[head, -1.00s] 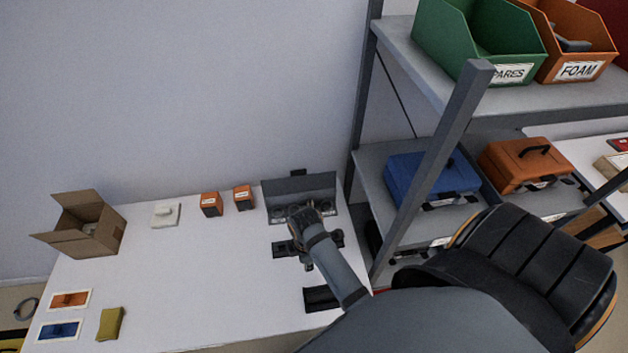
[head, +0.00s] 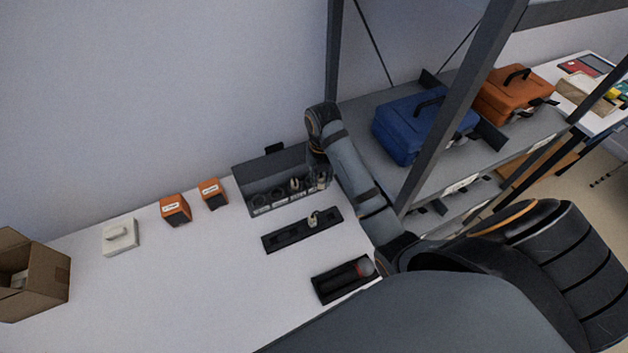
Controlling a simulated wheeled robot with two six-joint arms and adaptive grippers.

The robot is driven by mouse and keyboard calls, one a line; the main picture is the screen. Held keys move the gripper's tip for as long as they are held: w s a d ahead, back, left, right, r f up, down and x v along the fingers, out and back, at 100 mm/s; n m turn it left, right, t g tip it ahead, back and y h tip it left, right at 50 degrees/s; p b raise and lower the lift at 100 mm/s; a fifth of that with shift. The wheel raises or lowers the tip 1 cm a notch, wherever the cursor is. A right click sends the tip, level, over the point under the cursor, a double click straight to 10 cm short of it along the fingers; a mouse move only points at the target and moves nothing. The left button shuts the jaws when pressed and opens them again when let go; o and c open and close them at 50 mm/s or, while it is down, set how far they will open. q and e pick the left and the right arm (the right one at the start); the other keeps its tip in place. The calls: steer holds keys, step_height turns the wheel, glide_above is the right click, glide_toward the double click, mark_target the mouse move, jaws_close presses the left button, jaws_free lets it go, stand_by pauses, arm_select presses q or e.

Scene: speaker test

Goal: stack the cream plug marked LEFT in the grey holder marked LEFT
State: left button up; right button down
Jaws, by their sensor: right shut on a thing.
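A grey open-fronted box (head: 262,167) stands at the back of the white table, with several round sockets and small labels too small to read. I cannot tell which holder is marked LEFT. A small pale plug (head: 295,184) stands in it. My right gripper (head: 320,174) is at the box's right end, pointing down and shut on what looks like another small pale plug (head: 322,184), partly hidden. A cream plug (head: 313,219) stands upright on a dark strip (head: 282,238) in front of the box; its marking is unreadable. My left gripper is out of view.
A shelf with a blue case (head: 415,125) stands close on the right.

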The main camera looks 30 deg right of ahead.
steer(key=w+f, duration=0.2)
steer(key=w, duration=0.1)
steer(key=w+d+f, duration=0.1)
steer(key=w+f, duration=0.2)
steer(key=w+d+f, duration=0.1)
steer(key=w+f, duration=0.2)
steer(key=shift+w+d, duration=0.25)
steer(key=shift+w, duration=0.15)
steer(key=shift+w+f, duration=0.1)
steer(key=shift+f, duration=0.05)
step_height(320, 180, down, 4)
steer(key=shift+w+r, duration=0.15)
steer(key=shift+r, duration=0.1)
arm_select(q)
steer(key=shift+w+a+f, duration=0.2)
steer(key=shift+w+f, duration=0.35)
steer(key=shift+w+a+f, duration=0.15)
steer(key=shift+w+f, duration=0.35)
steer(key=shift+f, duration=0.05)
arm_select(e)
steer(key=shift+f, duration=0.1)
